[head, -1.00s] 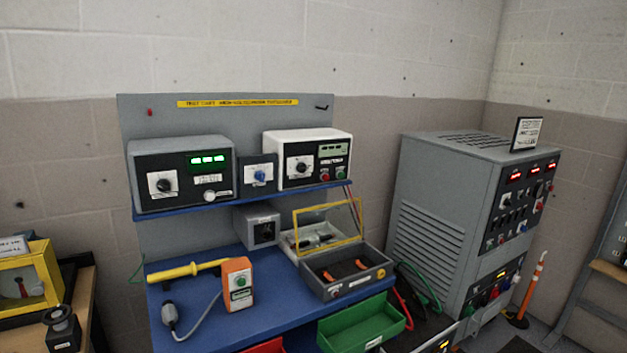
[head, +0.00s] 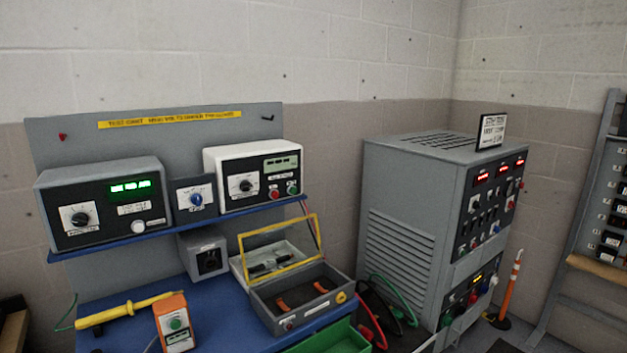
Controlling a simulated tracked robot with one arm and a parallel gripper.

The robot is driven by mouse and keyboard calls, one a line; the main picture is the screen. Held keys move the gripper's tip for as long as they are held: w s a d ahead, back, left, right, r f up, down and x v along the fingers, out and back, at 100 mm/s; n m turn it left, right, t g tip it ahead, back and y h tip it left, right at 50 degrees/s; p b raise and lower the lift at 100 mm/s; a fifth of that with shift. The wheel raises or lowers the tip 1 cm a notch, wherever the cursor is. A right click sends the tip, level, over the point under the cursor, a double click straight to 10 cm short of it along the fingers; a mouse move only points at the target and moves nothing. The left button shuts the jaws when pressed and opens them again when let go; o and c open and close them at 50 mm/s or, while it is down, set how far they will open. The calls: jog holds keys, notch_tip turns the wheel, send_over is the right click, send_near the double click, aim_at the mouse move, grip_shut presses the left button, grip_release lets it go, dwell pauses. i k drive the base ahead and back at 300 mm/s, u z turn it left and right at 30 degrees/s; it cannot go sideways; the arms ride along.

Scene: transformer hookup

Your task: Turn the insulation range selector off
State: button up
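Several rotary knobs show on a test cart with a grey back panel (head: 315,112). A grey instrument (head: 100,170) at the left has a green lit display and a black knob (head: 80,218) on a white plate. A white-cased instrument (head: 235,150) at the right has a pale display, a black knob (head: 245,186), a red button and a green button. Between them a small dark box carries a blue knob (head: 196,199). The labels are too small to tell which knob is the insulation range selector, or its setting. My gripper is not in view.
The instruments stand on a blue shelf (head: 150,238). Below are a yellow probe (head: 120,311), an orange box (head: 172,318), an open grey case (head: 300,305) and a green bin (head: 335,340). A tall grey cabinet (head: 400,215) stands right, with an orange post (head: 511,290) beside it.

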aim_at(245, 185)
jog(key=z, duration=0.35)
jog(key=i, duration=1.6)
jog(key=u, duration=0.35)
